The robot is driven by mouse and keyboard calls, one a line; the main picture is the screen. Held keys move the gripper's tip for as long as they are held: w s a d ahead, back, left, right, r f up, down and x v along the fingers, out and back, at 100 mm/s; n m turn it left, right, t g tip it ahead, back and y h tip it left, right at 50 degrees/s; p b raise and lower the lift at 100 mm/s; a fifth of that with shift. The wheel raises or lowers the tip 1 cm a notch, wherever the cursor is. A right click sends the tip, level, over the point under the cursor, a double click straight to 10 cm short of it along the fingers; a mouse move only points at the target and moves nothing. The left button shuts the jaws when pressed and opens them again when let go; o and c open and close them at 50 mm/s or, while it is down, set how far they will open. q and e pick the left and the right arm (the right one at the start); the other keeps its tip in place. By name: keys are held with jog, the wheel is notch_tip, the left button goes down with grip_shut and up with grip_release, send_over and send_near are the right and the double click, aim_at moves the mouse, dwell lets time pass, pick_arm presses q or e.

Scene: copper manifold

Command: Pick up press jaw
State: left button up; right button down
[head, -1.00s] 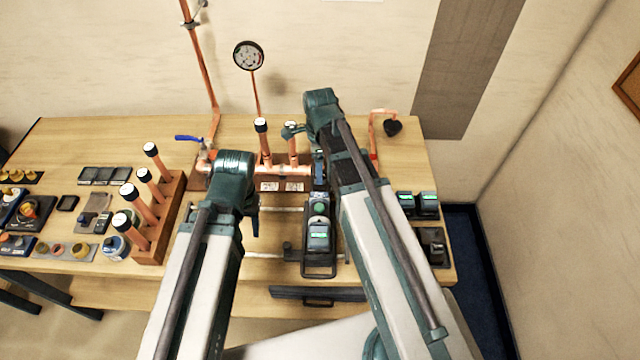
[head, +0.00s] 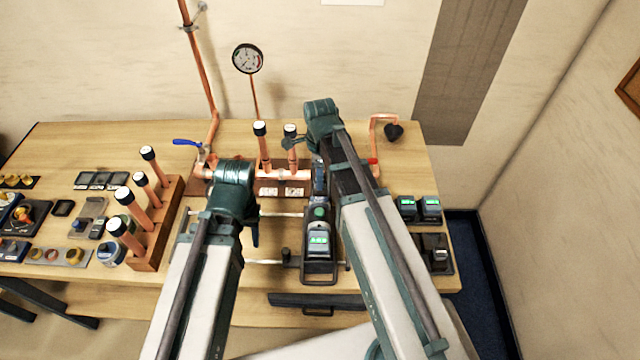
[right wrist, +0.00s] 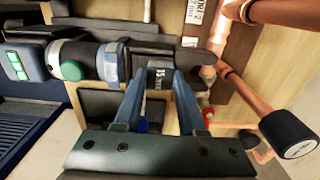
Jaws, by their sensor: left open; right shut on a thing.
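The press tool (head: 319,238), with a green-lit display and a green button, lies on a dark holder on the bench, its head toward the manifold. In the right wrist view the tool (right wrist: 72,62) lies at left. The dark press jaw (right wrist: 172,62) extends from its head to the right. My right gripper (right wrist: 158,90) has its two blue fingers closed around the jaw, with a white label showing between them. The head view mostly hides this grip behind my right arm. My left gripper (head: 254,233) is open and empty, left of the tool; its fingers are partly hidden.
The copper manifold (head: 282,174), with black-capped upright pipes, stands just beyond the jaw. A wooden rack (head: 160,225) of capped pipes is at left, a pressure gauge (head: 248,58) behind. Two charged batteries (head: 419,208) sit at right. Small trays fill the left bench.

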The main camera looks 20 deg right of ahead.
notch_tip(320, 180, up, 10)
jog(key=p, duration=1)
